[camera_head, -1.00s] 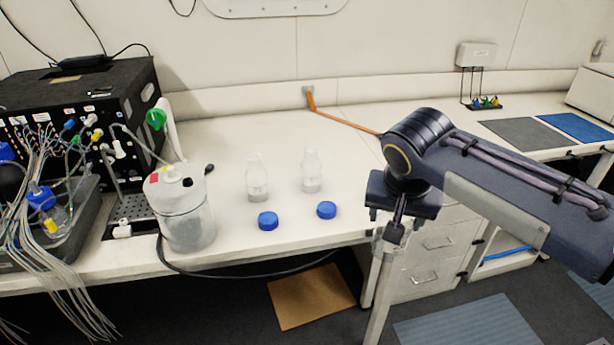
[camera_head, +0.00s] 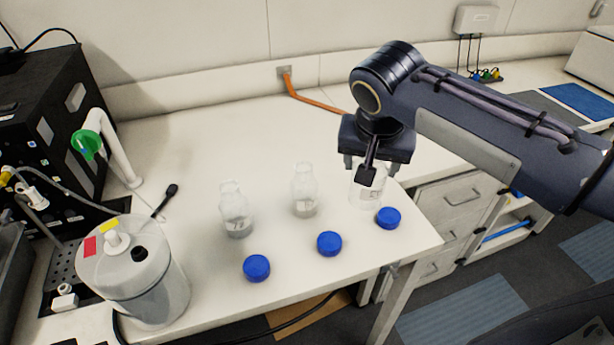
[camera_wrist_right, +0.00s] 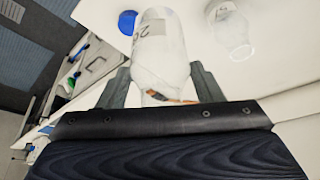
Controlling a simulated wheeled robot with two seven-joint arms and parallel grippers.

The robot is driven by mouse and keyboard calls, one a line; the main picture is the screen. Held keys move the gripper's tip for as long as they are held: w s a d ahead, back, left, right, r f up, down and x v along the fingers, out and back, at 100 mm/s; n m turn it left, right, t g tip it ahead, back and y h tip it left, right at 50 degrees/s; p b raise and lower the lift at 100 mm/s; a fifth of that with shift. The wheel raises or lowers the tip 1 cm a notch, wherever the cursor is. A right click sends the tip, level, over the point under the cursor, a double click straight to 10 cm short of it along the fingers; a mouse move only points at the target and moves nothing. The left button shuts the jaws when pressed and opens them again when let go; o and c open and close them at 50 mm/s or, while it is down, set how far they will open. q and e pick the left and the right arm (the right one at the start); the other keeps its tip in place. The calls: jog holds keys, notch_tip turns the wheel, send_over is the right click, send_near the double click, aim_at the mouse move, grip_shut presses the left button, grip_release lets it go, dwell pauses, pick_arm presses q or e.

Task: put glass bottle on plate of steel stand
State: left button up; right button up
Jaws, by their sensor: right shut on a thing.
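My right gripper (camera_head: 368,166) points down over the bench's right part, shut on a clear glass bottle (camera_head: 367,194). The bottle also shows between the fingers in the right wrist view (camera_wrist_right: 162,58), with a grey label. I cannot tell whether its base touches the bench. Two similar glass bottles, a middle one (camera_head: 305,197) and a left one (camera_head: 237,215), stand upright to its left. A perforated metal plate (camera_head: 62,272) lies at the far left, partly hidden by a white canister; I cannot tell whether it belongs to the steel stand. My left gripper is out of view.
Several blue caps lie in front of the bottles, one (camera_head: 388,218) close to the held bottle. The white canister (camera_head: 140,275) and a black instrument box (camera_head: 45,150) with tubing fill the left. The bench (camera_head: 200,165) behind the bottles is mostly clear.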

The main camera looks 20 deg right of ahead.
jog(key=w+f+p, duration=0.2)
jog(key=w+f, duration=1)
jog(key=w, duration=0.1)
jog(key=shift+d+f, duration=0.15)
jog(key=shift+f, duration=0.2)
jog(key=shift+w, duration=0.1)
jog(key=shift+f, duration=0.1)
jog(key=o, duration=1.1)
